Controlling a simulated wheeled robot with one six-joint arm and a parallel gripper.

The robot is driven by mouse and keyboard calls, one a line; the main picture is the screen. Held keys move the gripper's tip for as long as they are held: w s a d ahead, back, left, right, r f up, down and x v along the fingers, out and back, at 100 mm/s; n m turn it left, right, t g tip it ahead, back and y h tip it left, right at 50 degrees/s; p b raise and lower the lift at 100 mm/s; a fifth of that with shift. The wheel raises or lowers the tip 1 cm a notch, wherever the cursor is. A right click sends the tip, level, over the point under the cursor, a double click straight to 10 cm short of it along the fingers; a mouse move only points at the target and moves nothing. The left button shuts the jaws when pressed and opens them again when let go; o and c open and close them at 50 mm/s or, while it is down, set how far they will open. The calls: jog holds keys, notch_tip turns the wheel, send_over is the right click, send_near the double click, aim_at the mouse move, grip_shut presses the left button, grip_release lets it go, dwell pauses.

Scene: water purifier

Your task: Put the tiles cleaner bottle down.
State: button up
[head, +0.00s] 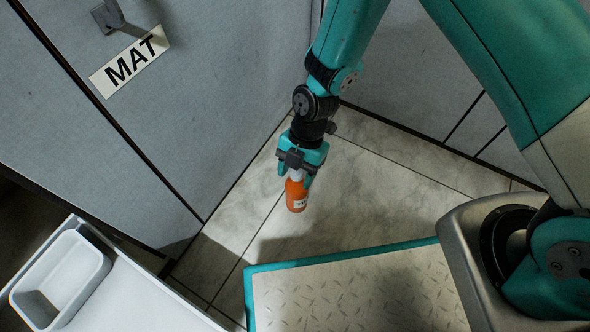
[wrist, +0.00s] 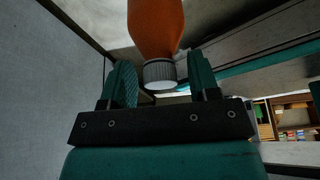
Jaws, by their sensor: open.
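The tiles cleaner bottle (head: 296,194) is orange with a white cap and a small pale label. In the head view it is below my gripper (head: 296,177), over the pale tiled floor. The wrist view shows the orange body (wrist: 155,28) and the ribbed white cap (wrist: 159,75) between the two fingers of my gripper (wrist: 162,80). The fingers are open, with a gap on each side of the cap. I cannot tell for certain whether the bottle's base touches the floor.
A grey wall with a MAT sign (head: 129,61) and a hook (head: 108,16) stands at the left. A white tray (head: 60,278) is at the lower left. My metal-plated base is at the bottom. Tiled floor (head: 375,195) right of the bottle is clear.

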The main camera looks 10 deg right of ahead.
jog(key=w+d+r+m+p, duration=0.2)
jog(key=r+p, duration=0.1)
jog(key=r, duration=0.7)
jog(key=w+d+r+m+p, duration=0.15)
jog(key=r+p, duration=0.25)
jog(key=r, duration=0.6)
jog(key=s+d+r+m+t, duration=0.1)
jog(key=s+d+r+m, duration=0.2)
jog(key=s+r+m, duration=0.4)
jog(key=s+d+r+m+t+y, duration=0.1)
jog(key=s+d+r+m+t, duration=0.1)
jog(key=s+r+m, duration=0.5)
jog(key=shift+d+r+m+t, duration=0.4)
jog(key=shift+r+m, duration=1.55)
jog(key=shift+r, duration=1.4)
jog(key=shift+w+d, duration=0.1)
